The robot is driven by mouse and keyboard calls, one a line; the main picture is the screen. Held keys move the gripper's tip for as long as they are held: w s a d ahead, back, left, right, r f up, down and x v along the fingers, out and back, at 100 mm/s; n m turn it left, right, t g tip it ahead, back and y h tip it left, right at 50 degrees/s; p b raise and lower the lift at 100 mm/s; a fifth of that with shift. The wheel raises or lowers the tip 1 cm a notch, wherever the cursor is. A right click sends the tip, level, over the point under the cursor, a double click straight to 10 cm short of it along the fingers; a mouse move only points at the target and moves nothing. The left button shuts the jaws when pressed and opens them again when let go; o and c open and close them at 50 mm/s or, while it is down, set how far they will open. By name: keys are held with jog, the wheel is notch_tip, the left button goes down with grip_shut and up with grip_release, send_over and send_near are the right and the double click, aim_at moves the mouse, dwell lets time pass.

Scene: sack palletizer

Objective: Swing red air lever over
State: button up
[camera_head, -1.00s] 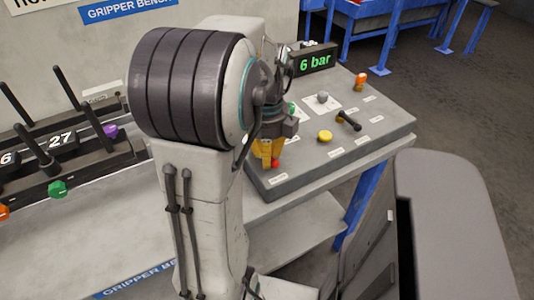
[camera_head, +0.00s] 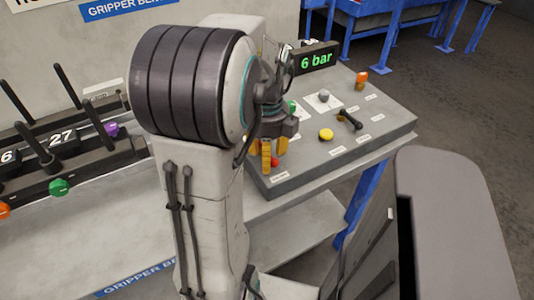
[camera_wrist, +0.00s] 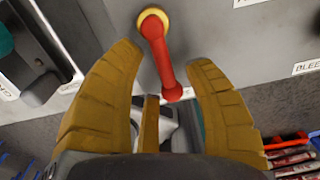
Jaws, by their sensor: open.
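The red lever (camera_wrist: 162,58) shows in the wrist view, its upper end on a round yellow base on the grey panel and its free end pointing down, slightly right. My gripper (camera_wrist: 167,62) is open, one yellow finger on each side of the lever, with gaps visible on both sides. In the head view my gripper (camera_head: 268,152) is over the near left corner of the control panel (camera_head: 300,178). A small red part of the lever (camera_head: 275,162) shows beside the fingers; the rest is hidden.
A rack with dark handles and a green knob (camera_head: 59,187) stands at left.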

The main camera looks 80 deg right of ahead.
jog(key=shift+r, duration=0.15)
notch_tip(320, 180, up, 12)
dwell(0.7)
dwell(0.8)
